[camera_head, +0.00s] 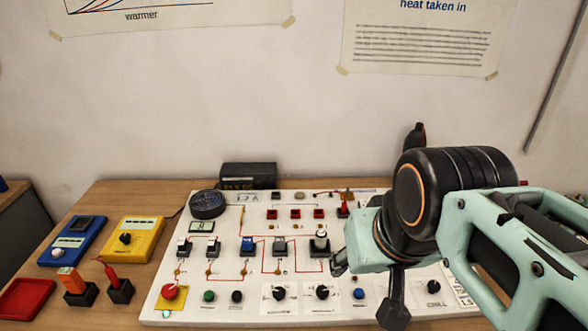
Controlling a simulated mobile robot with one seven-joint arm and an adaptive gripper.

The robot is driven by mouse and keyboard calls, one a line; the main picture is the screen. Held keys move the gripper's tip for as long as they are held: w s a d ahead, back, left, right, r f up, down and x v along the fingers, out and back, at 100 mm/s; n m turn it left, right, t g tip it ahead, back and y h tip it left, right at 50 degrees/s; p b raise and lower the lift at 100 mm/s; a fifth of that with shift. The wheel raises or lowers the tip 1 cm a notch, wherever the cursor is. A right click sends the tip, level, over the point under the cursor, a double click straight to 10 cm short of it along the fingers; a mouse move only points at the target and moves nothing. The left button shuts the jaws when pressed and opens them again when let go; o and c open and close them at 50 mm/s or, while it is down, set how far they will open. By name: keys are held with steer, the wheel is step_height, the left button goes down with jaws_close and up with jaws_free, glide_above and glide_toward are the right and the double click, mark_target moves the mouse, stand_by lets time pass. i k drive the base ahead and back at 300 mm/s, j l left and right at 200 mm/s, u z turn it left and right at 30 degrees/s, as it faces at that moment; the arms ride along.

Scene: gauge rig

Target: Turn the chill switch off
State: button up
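A white panel (152,303) lies on the wooden table and carries a row of switches.
Red (170,292), green and black knobs line the panel's front. A round gauge (208,204) and a black display box (248,176) stand at the back. Blue (72,240) and yellow (133,239) meters, a red tray (27,298) and two plug stands are at left.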

mark_target(434, 285)
steer(key=z, duration=1.1)
steer(key=l+u, duration=0.5)
steer(key=l, duration=0.3)
steer(key=i+l, duration=0.1)
steer(key=l, duration=0.25)
steer(key=i+l, duration=0.15)
steer(key=l, duration=1.25)
steer(key=i+j, duration=0.1)
steer(key=j, duration=0.5)
